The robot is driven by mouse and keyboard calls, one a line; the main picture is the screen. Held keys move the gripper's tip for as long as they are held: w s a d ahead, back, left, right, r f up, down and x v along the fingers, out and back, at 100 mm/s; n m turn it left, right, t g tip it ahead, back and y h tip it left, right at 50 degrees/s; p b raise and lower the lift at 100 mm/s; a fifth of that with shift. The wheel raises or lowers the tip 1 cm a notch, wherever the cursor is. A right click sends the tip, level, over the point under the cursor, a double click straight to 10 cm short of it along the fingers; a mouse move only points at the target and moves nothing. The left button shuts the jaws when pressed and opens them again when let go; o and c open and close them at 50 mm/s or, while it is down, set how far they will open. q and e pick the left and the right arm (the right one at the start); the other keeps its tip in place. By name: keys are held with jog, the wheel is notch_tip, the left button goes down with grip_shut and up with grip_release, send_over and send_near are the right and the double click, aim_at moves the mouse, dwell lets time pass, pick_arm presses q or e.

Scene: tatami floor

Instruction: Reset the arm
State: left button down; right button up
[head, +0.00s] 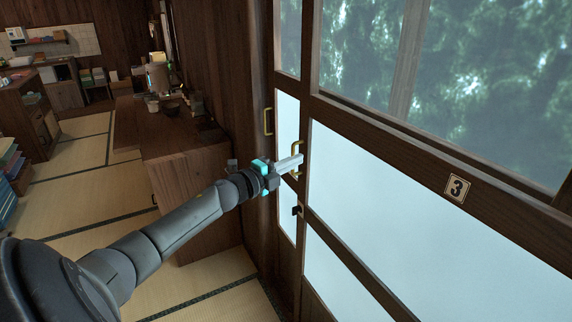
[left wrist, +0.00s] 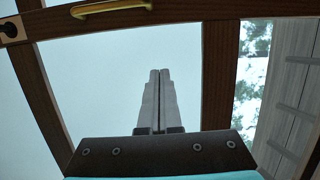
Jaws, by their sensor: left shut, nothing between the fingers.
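My left arm reaches in from the lower left of the head view toward the wood-framed glass sliding doors. My left gripper (head: 299,160) is shut and empty, its two grey fingers pressed together. It overlaps a brass handle (head: 297,146) on the door frame in the head view; whether it touches it I cannot tell. In the left wrist view the closed fingers (left wrist: 160,74) stand in front of a pale glass pane, with a brass handle (left wrist: 110,7) beyond their tips at the top. My right gripper is not in view.
A dark latch (head: 297,210) sits below the gripper. A wooden counter (head: 190,160) stands left of the doors. Tatami floor (head: 85,200) lies open beyond my arm.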

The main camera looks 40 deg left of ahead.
pick_arm(q)
jog(key=shift+s+a+r, duration=0.1)
jog(key=shift+s, duration=1.3)
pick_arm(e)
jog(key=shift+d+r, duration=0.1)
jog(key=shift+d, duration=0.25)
